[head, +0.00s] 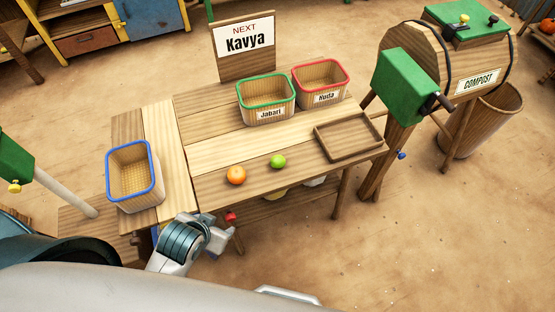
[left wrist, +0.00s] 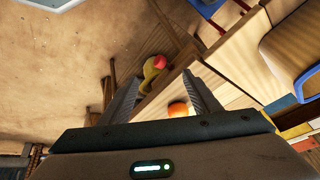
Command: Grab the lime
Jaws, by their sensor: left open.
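The lime (head: 278,161) is a small green fruit on the wooden table (head: 225,190), right of an orange (head: 236,175). I cannot make out the lime in the left wrist view. My left gripper (head: 222,236) is in front of the table's near left corner, apart from the lime and nearer to me. In the left wrist view the jaws (left wrist: 165,90) are spread with nothing held, and the orange (left wrist: 178,109) shows between them, beyond the fingers. My right gripper is not in view.
A blue-rimmed basket (head: 134,174) stands left. Green-rimmed Jabari (head: 266,98) and red-rimmed Huda (head: 320,84) baskets stand at the back. An empty tray (head: 348,137) lies right of the lime. The "Kavya" sign (head: 245,48) is behind; the compost machine (head: 405,85) stands right.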

